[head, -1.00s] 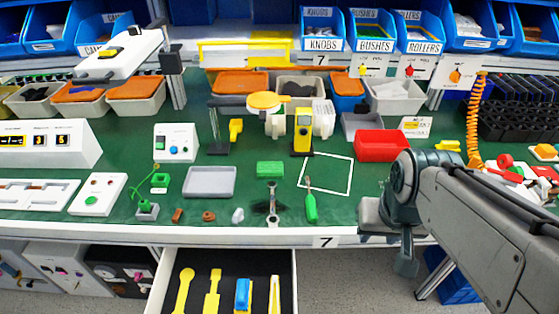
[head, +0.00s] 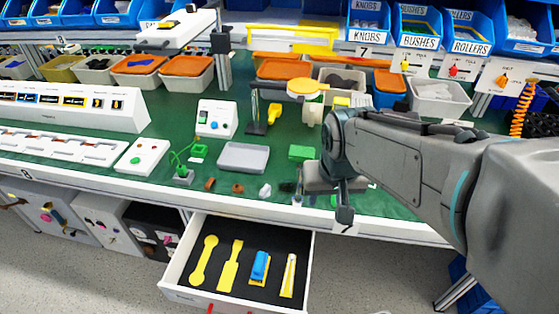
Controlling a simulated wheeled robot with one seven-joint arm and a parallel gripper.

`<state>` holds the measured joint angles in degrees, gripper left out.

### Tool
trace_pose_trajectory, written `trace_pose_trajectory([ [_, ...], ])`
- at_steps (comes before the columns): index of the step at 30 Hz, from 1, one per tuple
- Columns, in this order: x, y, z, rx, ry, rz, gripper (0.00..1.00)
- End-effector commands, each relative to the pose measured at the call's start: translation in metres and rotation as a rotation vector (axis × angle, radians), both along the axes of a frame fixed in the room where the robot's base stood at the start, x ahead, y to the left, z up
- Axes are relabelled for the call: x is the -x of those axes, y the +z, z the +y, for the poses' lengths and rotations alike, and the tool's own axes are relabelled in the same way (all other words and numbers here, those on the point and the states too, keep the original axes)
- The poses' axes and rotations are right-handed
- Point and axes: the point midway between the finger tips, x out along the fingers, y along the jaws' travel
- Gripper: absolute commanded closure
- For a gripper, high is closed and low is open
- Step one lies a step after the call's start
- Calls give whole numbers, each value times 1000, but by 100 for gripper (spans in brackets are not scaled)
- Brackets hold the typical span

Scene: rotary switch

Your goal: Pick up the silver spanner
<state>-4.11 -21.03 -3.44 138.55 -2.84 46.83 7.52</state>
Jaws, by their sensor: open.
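A slim silver tool (head: 298,192), which looks like the spanner, lies near the front edge of the green bench. Only part of it shows, just left of my arm, with something dark beside it. My gripper (head: 344,213) hangs over the bench's front edge, right of the silver tool and apart from it in the picture. It is open; its fingers are small and partly blocked from view, and I see nothing held in it.
An open drawer (head: 178,284) below the bench holds yellow tools and a blue one. A grey tray (head: 243,157), a green block (head: 301,152) and small brown pieces (head: 210,184) lie near the silver tool. My arm hides the bench to the right.

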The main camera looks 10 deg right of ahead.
Motion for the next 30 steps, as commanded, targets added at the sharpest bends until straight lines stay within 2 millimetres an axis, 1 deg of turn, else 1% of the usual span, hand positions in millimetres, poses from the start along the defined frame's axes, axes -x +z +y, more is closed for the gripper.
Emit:
trace_pose_trajectory([
  [1,-19,-11,1,0,-18,-2,58],
  [6,-86,-35,3,7,-99,-40,58],
  [9,-120,-49,7,16,-135,-66,58],
  [12,-145,-61,10,25,-163,-88,58],
  [15,-162,-69,12,32,-180,-104,58],
  [20,-174,-80,13,36,-192,-114,58],
  [30,-195,-135,6,36,-193,-112,58],
])
